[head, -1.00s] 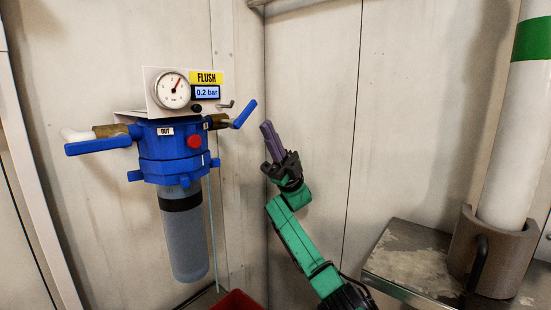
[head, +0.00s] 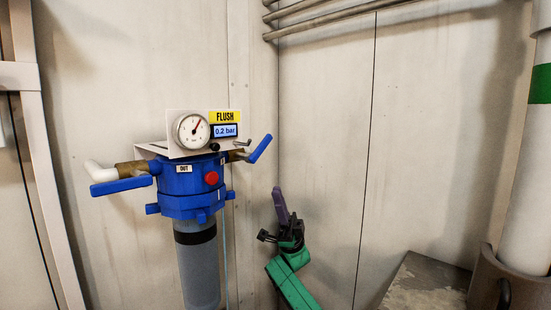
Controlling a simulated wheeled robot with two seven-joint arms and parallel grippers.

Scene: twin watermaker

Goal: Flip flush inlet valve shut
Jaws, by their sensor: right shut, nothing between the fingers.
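The blue flush filter housing (head: 190,190) hangs on the wall at left, under a yellow FLUSH sign (head: 225,117). The valve on its right side has a blue lever (head: 260,149) that slants up and to the right; its IN label is too small to read surely. The valve by the OUT tag has a blue lever (head: 120,186) lying nearly level to the left. My right gripper (head: 281,205), with purple fingers, is shut and empty, pointing up. It appears below and right of the right lever, apart from it. My left gripper is not in view.
A round gauge (head: 192,131) and a display reading 0.2 bar (head: 226,131) sit above the housing. A red knob (head: 211,178) is on its front. Pipes (head: 330,22) run along the upper wall. A metal bench (head: 425,285) and white pipe (head: 525,180) stand at right.

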